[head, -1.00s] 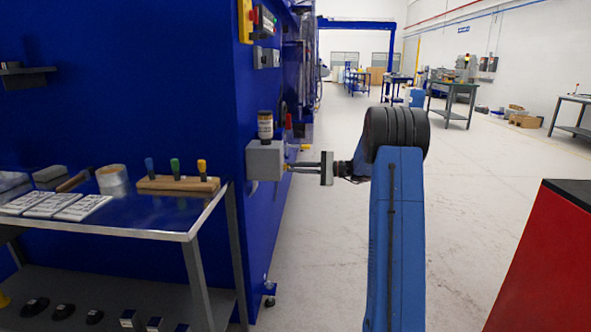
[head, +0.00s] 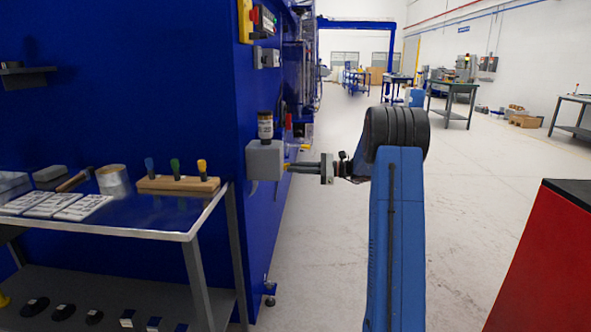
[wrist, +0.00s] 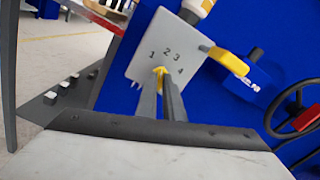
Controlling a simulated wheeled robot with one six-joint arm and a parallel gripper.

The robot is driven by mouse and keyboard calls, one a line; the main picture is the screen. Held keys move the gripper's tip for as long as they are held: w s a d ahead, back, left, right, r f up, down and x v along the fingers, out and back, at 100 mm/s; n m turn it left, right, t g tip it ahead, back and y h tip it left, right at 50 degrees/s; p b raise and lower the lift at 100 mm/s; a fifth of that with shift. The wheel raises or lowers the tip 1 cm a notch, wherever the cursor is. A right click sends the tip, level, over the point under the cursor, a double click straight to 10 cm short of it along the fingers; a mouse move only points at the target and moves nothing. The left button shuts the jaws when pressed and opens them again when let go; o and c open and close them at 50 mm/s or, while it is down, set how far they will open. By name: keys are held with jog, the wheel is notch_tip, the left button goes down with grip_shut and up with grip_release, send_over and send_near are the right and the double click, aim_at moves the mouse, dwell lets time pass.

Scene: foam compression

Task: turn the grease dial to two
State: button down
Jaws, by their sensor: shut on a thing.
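The grease unit is a grey box (head: 265,160) on the side of the blue machine, with an amber-and-white bottle on top. In the wrist view its grey face (wrist: 140,66) carries the numbers 1, 2, 3 and 4 in an arc around a small yellow dial (wrist: 159,71). My gripper (head: 290,167) reaches the box from the right. Its fingers (wrist: 163,86) are shut on the dial and hide most of it. The visible yellow tip points towards the numbers, roughly near 1 and 2; the exact number is hard to tell.
A yellow lever (wrist: 230,61) sticks out beside the numbered face. A dark handwheel (wrist: 300,118) stands farther right in the wrist view. A red cabinet (head: 550,270) is at the right; the floor between is clear.

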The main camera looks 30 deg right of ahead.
dwell(0.3)
jog(key=c, duration=1.9)
grip_release()
jog(key=shift+s+d, duration=0.1)
jog(key=v, duration=1.7)
jog(key=shift+s+d, duration=0.1)
jog(key=shift+s, duration=0.05)
